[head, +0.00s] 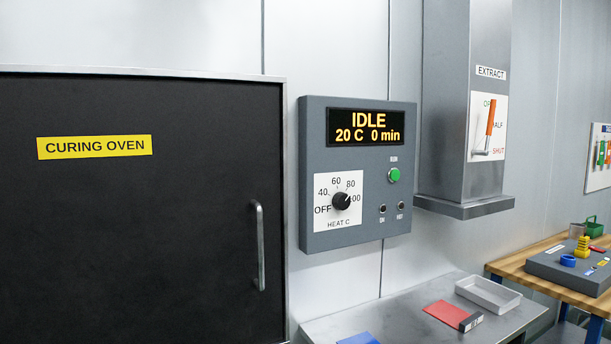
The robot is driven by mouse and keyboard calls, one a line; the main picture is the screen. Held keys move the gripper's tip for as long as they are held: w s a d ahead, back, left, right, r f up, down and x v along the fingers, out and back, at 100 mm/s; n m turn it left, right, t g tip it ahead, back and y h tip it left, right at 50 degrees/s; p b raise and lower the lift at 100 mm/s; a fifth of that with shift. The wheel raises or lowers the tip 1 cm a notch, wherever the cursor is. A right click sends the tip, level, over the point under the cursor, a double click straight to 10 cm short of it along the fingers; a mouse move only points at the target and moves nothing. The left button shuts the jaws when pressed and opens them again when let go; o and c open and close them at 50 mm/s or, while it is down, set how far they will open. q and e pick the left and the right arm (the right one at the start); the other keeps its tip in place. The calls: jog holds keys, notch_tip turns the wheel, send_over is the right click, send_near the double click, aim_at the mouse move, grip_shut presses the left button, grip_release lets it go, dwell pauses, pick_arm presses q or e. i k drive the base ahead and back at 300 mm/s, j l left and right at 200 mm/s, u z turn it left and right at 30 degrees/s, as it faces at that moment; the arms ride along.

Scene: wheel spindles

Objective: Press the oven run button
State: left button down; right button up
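The green run button (394,175) sits on the right side of the grey oven control panel (310,170), under a small RUN label. The panel's display (362,127) reads IDLE, 20 C, 0 min. The black heat knob (341,201) is below left of the button, its mark pointing to the upper right between 80 and 100. Two small dark indicators (382,208) sit below the button. The curing oven (130,230) at left has its black door shut. Neither of my grippers shows in the head view.
A grey extract duct (448,100) with an orange-handled lever (490,118) stands right of the panel. Below is a metal table (400,315) with a red folder (447,314) and a white tray (488,293). A wooden bench (515,268) is at far right.

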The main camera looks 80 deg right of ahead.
aim_at(395, 174)
jog(key=z, duration=2.85)
